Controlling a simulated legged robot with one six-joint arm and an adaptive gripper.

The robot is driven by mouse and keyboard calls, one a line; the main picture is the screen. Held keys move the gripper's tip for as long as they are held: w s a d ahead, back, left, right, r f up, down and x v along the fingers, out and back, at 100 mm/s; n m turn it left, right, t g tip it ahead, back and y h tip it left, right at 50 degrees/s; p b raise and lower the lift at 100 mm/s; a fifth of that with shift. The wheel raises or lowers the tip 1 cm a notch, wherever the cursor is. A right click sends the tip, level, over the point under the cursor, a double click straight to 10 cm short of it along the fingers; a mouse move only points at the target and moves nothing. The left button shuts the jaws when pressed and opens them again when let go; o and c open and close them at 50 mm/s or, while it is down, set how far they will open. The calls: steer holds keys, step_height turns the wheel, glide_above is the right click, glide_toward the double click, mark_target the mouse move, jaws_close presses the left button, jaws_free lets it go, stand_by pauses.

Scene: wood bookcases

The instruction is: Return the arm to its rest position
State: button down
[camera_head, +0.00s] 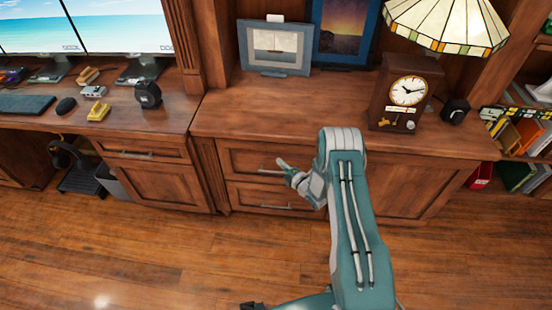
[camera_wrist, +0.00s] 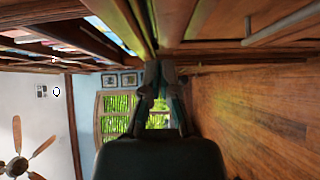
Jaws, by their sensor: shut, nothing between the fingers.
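My arm is teal and grey and reaches up from the bottom of the head view, bending near the front of the wooden cabinet (camera_head: 350,148). My gripper (camera_head: 281,163) points left in front of the upper drawer (camera_head: 250,160), close to its handle; I cannot tell whether it touches. In the wrist view my gripper (camera_wrist: 160,66) shows its two fingers together at the tips with nothing between them. The wrist view is turned on its side, with the wood floor (camera_wrist: 255,110) at the right.
The cabinet top holds a framed picture (camera_head: 274,48), a clock (camera_head: 405,95) and a stained-glass lamp (camera_head: 447,22). A desk (camera_head: 150,115) with monitors stands at the left. A bookshelf (camera_head: 520,135) is at the right. The floor in front of the cabinet is clear.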

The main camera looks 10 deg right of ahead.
steer(key=v, duration=0.6)
steer(key=w+d+r+m+g+h, duration=0.1)
steer(key=w+r+m+h, duration=0.15)
steer(key=r, duration=0.45)
steer(key=w+d+r+m+g+h, duration=0.1)
steer(key=w+r+m+h, duration=0.1)
steer(key=w+r, duration=0.35)
steer(key=s+r+m+g+h, duration=0.1)
steer(key=s+r+m+h, duration=0.15)
steer(key=r, duration=0.65)
steer(key=s+r+m+g+h, duration=0.1)
steer(key=s+r+m, duration=0.3)
steer(key=r, duration=0.4)
steer(key=s+a+r+m+g, duration=0.2)
steer(key=s+r+m, duration=0.2)
steer(key=s, duration=0.7)
steer(key=s+a+r+m+g, duration=0.2)
steer(key=s+r+m, duration=0.2)
steer(key=s, duration=0.8)
steer(key=s+a+r+m+g, duration=0.1)
steer(key=s+r+m, duration=0.3)
steer(key=s, duration=0.8)
steer(key=shift+a+g, duration=0.4)
steer(key=shift+g, duration=0.3)
steer(key=shift+s, duration=0.15)
